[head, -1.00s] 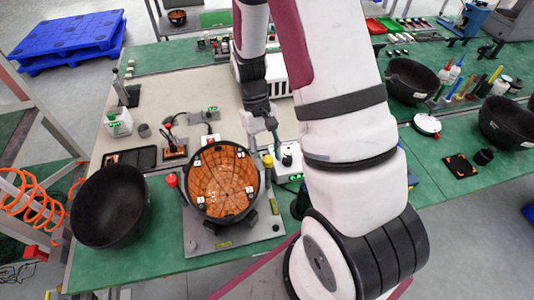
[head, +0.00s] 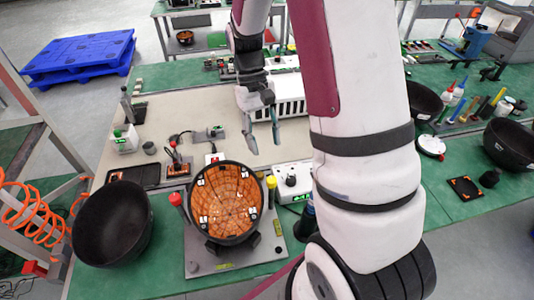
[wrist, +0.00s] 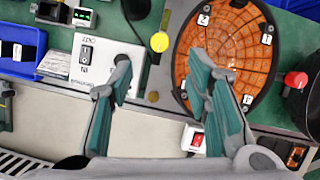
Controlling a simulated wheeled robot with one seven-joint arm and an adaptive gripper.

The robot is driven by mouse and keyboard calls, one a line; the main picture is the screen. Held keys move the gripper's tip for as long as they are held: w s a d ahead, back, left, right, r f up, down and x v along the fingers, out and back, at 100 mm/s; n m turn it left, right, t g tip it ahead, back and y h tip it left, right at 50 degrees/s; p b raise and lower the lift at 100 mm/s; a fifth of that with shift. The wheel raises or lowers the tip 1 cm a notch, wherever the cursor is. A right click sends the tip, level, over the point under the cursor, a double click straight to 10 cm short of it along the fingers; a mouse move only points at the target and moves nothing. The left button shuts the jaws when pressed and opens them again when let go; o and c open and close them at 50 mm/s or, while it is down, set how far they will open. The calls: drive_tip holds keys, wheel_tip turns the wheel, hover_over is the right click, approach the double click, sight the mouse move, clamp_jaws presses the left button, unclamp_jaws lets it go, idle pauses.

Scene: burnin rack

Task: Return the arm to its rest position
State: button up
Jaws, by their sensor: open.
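My gripper (head: 264,130) is open and empty in the head view. It hangs above the beige mat (head: 160,95), behind the round orange-faced unit. In the wrist view, my two teal-padded fingers (wrist: 165,95) stand wide apart with nothing between them. My white arm crosses the right middle of the head view and hides part of the bench. The orange-faced unit (head: 227,203) sits tilted in its fixture on a grey plate (head: 200,265). It also shows in the wrist view (wrist: 228,55), beyond the right finger.
A white power box (head: 292,183) stands right of the fixture. A vented white box (head: 288,95) is close behind my gripper. Black bowls stand at the left (head: 112,223) and right (head: 510,145). A red-capped post (head: 176,199) and yellow-capped post (head: 271,182) flank the unit.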

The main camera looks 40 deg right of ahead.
drive_tip(key=shift+w+r, duration=0.2)
drive_tip(key=shift+r, duration=0.35)
drive_tip(key=s+a+r+n+t, duration=0.1)
drive_tip(key=s+a+r+t, duration=0.4)
drive_tip(key=r, duration=0.4)
drive_tip(key=s+a+r+n+t, duration=0.1)
drive_tip(key=s+a+r+t, duration=0.4)
drive_tip(key=s+r, duration=0.3)
wheel_tip(320, 180, up, 2)
drive_tip(key=shift+a+r+h+b, duration=0.15)
drive_tip(key=shift+h+b, duration=0.15)
drive_tip(key=shift+h, duration=0.1)
